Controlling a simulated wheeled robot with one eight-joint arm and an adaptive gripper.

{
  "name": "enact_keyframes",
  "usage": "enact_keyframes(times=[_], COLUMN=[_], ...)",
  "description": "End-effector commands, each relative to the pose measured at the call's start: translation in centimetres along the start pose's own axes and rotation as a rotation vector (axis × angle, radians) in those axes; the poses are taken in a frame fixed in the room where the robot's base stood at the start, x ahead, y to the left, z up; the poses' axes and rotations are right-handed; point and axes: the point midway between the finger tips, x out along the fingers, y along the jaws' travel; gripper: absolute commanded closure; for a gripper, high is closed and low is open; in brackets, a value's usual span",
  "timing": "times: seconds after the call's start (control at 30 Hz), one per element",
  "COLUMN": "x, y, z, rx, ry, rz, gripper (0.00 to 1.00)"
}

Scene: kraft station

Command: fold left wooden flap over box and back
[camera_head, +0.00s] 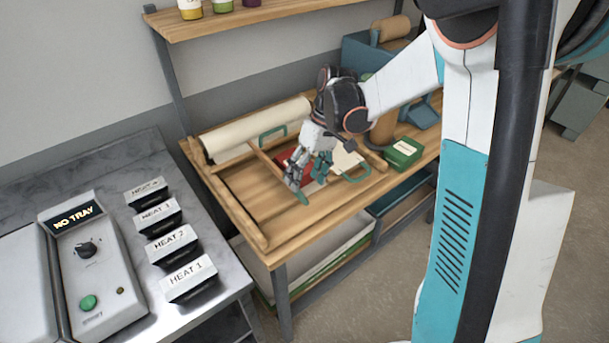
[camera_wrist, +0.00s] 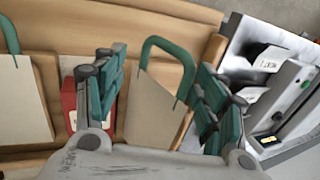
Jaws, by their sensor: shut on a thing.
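The left wooden flap (camera_head: 266,163) stands tilted up beside the red box (camera_head: 289,157) on the workbench. It also shows in the wrist view as a pale panel (camera_wrist: 150,112) with a green loop handle (camera_wrist: 160,45). My gripper (camera_head: 308,173) is shut on this flap, with one finger on either side of it in the wrist view (camera_wrist: 158,100). The exact contact is partly hidden. The red box also shows in the wrist view (camera_wrist: 70,103), beside my left finger. Another pale flap with a green handle (camera_head: 353,174) lies to the right of the box.
A cream roll (camera_head: 255,128) lies along the back of the workbench. A green box (camera_head: 403,153) and a brown cylinder (camera_head: 383,128) stand to the right. A metal counter with labelled heat slots (camera_head: 173,244) is at left.

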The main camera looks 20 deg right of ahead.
Motion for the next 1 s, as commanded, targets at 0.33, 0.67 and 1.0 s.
enact_keyframes(times=[0.33,0.67,1.0], x=[0.1,0.0,-1.4], y=[0.2,0.1,1.2], z=[0.1,0.1,0.0], rx=[0.002,0.001,0.003], ry=[-0.003,-0.002,-0.001], rz=[0.009,0.006,0.006], gripper=[0.57,0.60,0.69])
